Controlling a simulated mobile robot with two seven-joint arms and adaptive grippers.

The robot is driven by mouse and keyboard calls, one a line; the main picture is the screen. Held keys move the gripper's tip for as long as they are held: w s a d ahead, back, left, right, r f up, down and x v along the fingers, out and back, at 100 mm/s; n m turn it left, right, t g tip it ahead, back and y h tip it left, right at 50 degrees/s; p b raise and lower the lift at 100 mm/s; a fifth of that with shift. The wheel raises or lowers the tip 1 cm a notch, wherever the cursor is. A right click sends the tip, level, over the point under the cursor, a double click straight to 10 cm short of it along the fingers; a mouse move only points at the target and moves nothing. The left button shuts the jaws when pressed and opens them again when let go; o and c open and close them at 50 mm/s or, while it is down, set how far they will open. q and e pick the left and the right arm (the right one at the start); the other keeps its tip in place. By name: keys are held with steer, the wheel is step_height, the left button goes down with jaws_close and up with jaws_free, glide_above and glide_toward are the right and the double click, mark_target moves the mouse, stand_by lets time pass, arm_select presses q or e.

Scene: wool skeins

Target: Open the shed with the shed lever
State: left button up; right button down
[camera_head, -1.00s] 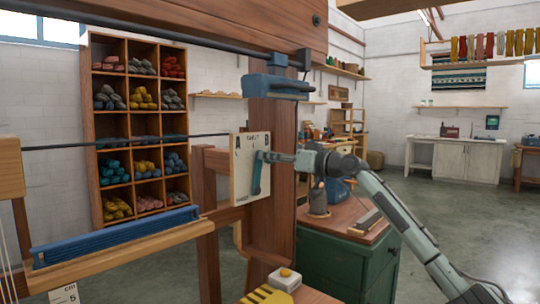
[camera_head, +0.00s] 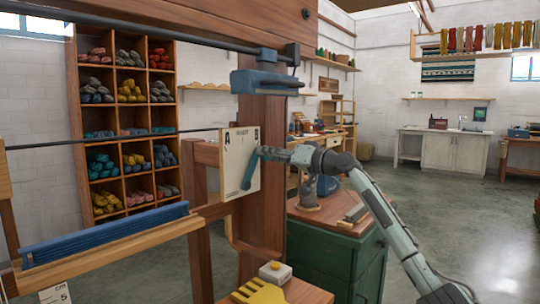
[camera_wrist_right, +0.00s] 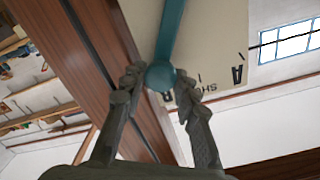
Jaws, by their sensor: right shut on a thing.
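The shed lever (camera_head: 249,172) is a teal-blue bar on a cream plate (camera_head: 235,180) marked A and B, fixed to the loom's wooden post. The lever leans, its top end near the B on the right and its lower end to the left. My right gripper (camera_head: 266,153) is at the top end. In the right wrist view the two fingers of my gripper (camera_wrist_right: 160,80) close on the lever's round knob (camera_wrist_right: 160,76), beside the partly hidden B; the A (camera_wrist_right: 237,75) is clear of it. My left gripper is out of view.
The loom's blue bar (camera_head: 105,232) and wooden beam lie at lower left. A green cabinet (camera_head: 325,260) stands behind my right arm. A yellow comb-like tool (camera_head: 262,292) and a small box with a yellow button (camera_head: 275,272) sit below the plate. Open floor lies at right.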

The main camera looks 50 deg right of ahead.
steer(key=c, duration=1.1)
jaws_free()
steer(key=shift+c, duration=0.2)
steer(key=s+d, duration=0.1)
steer(key=s, duration=1.1)
